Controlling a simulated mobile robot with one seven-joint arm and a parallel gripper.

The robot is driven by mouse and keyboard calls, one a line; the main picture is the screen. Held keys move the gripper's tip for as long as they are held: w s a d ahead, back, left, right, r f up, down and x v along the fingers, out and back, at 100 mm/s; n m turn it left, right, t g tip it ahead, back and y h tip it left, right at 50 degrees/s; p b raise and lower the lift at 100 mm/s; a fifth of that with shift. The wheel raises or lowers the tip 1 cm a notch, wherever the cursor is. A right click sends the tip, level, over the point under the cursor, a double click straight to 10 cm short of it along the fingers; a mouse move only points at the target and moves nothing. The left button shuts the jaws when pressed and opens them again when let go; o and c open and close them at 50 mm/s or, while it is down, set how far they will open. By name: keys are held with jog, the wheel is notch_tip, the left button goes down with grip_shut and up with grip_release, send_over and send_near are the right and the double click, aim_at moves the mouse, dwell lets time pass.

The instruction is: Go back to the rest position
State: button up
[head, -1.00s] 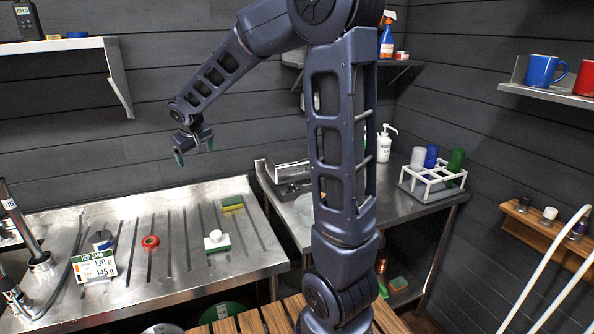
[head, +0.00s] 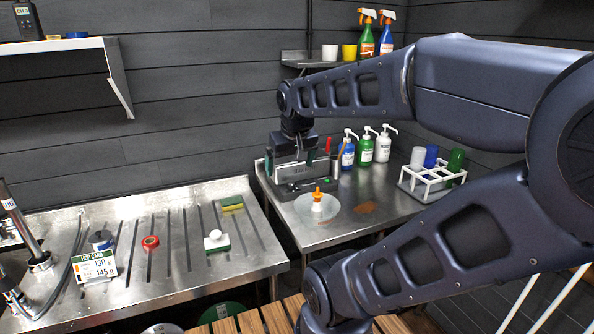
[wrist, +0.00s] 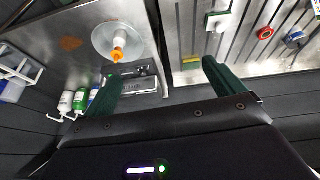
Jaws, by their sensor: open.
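A clear round dish with an orange-tipped piece (head: 317,200) stands on the right counter. Pump bottles (head: 365,148) and a white rack with cups (head: 432,180) stand behind. The left draining counter (head: 180,270) holds a sponge (head: 231,203), a red ring (head: 150,242) and a card (head: 96,265).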

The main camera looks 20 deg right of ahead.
jog(key=shift+s+d+f, duration=0.2)
jog(key=shift+s+f, duration=0.05)
jog(key=shift+s, duration=0.5)
jog(key=shift+s+d+f, duration=0.15)
jog(key=shift+s+f, duration=0.05)
jog(key=shift+s, duration=0.55)
